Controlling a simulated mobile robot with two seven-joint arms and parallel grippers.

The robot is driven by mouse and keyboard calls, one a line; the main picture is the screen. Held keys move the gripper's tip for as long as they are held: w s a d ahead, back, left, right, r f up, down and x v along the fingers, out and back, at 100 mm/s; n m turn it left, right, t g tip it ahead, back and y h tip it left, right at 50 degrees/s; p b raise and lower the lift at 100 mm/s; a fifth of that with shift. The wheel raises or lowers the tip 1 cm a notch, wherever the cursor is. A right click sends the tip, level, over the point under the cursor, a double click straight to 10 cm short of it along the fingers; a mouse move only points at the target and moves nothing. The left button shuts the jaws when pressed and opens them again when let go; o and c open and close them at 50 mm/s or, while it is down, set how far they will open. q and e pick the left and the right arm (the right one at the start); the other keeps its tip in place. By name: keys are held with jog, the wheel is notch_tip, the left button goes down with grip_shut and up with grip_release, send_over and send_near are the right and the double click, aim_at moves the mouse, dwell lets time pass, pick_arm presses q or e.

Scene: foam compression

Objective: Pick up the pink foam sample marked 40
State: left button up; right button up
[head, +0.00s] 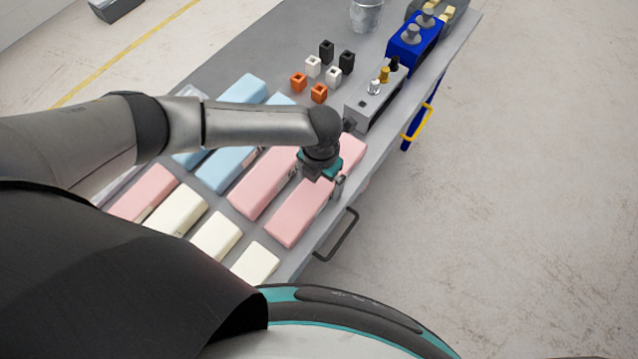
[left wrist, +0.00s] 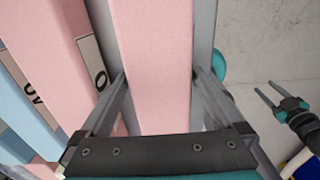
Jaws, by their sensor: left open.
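My left gripper (head: 325,182) is over a long pink foam block (head: 290,222) nearest the table's right edge. In the left wrist view, this pink block (left wrist: 153,60) lies between the two spread fingers of my left gripper (left wrist: 158,85), which is open. A second pink block (head: 258,187) lies to its left, and a third, shorter one (head: 145,192) is farther left. A label showing only a partial "0" (left wrist: 99,76) sits left of the gripped-over block; no full number is readable. My right gripper (left wrist: 270,92) shows at the right of the left wrist view, fingers apart and empty.
Blue foam (head: 240,150) and cream foam blocks (head: 216,236) lie close by on the grey table (head: 225,62). A grey device (head: 375,105), a blue device (head: 413,45), small cubes (head: 319,92) and a metal bucket (head: 366,15) stand farther back. Open floor lies to the right.

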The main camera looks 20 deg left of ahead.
pick_arm(q)
jog(key=c, duration=1)
jog(key=shift+c, duration=0.3)
jog(key=shift+r, duration=0.15)
